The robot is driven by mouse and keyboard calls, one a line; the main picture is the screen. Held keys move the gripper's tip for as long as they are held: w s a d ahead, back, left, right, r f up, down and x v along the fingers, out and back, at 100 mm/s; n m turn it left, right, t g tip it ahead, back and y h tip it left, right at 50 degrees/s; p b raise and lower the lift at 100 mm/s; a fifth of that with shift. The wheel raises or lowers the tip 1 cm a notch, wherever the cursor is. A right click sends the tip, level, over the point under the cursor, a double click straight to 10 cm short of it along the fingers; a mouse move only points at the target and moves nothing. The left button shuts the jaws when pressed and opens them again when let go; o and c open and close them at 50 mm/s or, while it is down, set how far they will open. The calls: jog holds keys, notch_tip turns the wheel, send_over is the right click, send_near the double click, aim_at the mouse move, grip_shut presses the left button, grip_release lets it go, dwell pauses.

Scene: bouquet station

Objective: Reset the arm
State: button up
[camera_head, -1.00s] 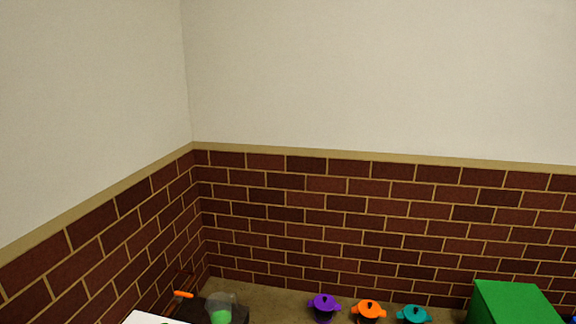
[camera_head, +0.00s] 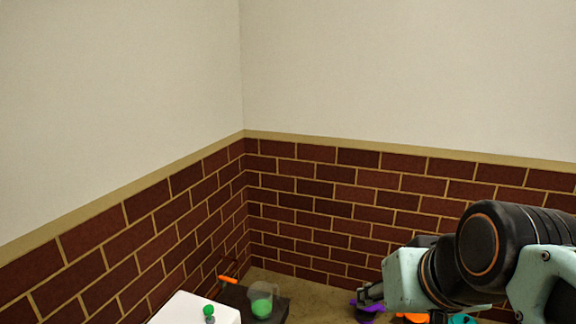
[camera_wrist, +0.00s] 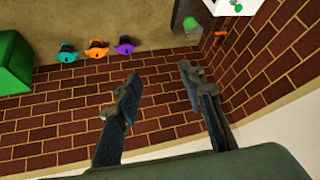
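My gripper (camera_wrist: 158,73) is open in the wrist view, its two fingers apart with nothing between them. In the head view my arm reaches in from the right, with the gripper (camera_head: 371,294) pointing left above the back of the counter. It partly covers the purple pot (camera_head: 368,308) there. I cannot tell the gap between them. In the wrist view, which looks upside down, the purple pot (camera_wrist: 124,46), orange pot (camera_wrist: 96,48) and teal pot (camera_wrist: 67,53) stand in a row, clear of the fingers.
A clear jug with green contents (camera_head: 262,300) stands on a dark surface at the left. A white block (camera_head: 190,312) with a small green-topped thing (camera_head: 209,311) is in front. A green box (camera_wrist: 12,62) shows in the wrist view. Brick walls (camera_head: 330,195) meet behind the counter.

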jog(key=s+a+f+n+g, duration=0.1)
jog(key=s+a+f+g, duration=0.1)
jog(key=s+a+f, duration=0.25)
notch_tip(320, 180, up, 34)
jog(key=p, duration=3.4)
jog(key=shift+w+d+h, duration=0.3)
jog(key=shift+w+d, duration=0.15)
